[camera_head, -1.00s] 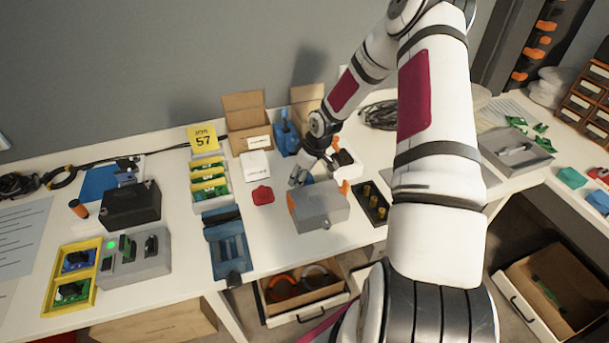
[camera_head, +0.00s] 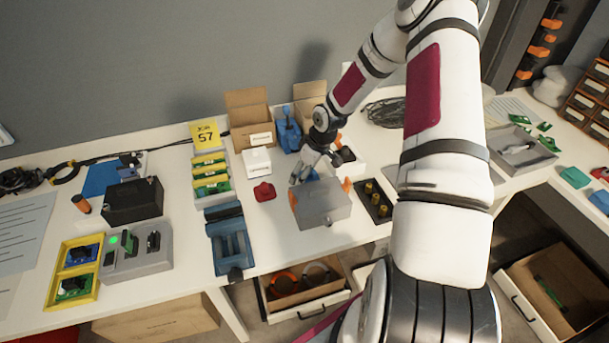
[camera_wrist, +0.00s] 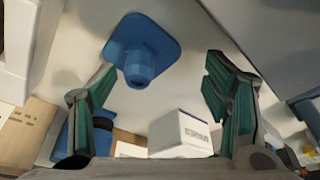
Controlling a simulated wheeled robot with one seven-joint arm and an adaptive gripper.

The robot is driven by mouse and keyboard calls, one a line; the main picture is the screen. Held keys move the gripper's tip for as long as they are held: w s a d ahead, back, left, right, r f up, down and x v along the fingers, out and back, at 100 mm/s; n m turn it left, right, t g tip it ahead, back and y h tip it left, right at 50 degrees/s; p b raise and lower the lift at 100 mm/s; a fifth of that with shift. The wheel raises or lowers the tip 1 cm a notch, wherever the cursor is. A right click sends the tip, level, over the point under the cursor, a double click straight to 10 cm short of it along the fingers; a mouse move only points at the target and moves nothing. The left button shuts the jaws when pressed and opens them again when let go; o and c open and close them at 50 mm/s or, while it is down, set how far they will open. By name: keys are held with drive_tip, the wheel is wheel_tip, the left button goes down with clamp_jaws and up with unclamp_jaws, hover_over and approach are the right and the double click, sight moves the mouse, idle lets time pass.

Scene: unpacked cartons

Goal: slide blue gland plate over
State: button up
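The blue gland plate (camera_wrist: 150,42) is a rounded square with a raised faceted gland, lying on the white tabletop in the wrist view. In the head view only a bit of blue (camera_head: 311,175) shows under my gripper, behind the grey enclosure (camera_head: 322,205). My gripper (camera_head: 303,172) is just behind the enclosure. In the wrist view my gripper (camera_wrist: 160,88) is open, with its green-padded fingers wide apart and nothing held. The gland shows between the fingers, nearer the left one. The enclosure's grey side (camera_wrist: 268,38) fills the upper right there.
A white labelled box (camera_head: 257,161) and a red part (camera_head: 264,192) lie left of my gripper. A tray with brass-coloured parts (camera_head: 387,212) is right of the enclosure. Cardboard cartons (camera_head: 247,118) and a blue tool (camera_head: 287,131) stand behind. Bare table lies around the red part.

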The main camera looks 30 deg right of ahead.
drive_tip(key=v, duration=1)
drive_tip(key=shift+s+r, duration=0.2)
drive_tip(key=s+a+r+m+h, duration=0.1)
drive_tip(key=s+a+r, duration=0.3)
drive_tip(key=r, duration=0.3)
drive_tip(key=s+a+r+h, duration=0.2)
drive_tip(key=s+a+r, duration=0.1)
drive_tip(key=r, duration=0.3)
drive_tip(key=s+a+r+m+h, duration=0.1)
drive_tip(key=s+a+r, duration=0.3)
drive_tip(key=r, duration=0.3)
drive_tip(key=s+a+r+m+y, duration=0.1)
drive_tip(key=s+a+r, duration=0.2)
drive_tip(key=s, duration=0.5)
drive_tip(key=s+a+r+m+t+y, duration=0.1)
drive_tip(key=s+a+r, duration=0.3)
drive_tip(key=s+a, duration=0.2)
drive_tip(key=shift+s+a+m+t+y, duration=0.3)
drive_tip(key=shift+s+m, duration=0.1)
drive_tip(key=shift+s, duration=0.55)
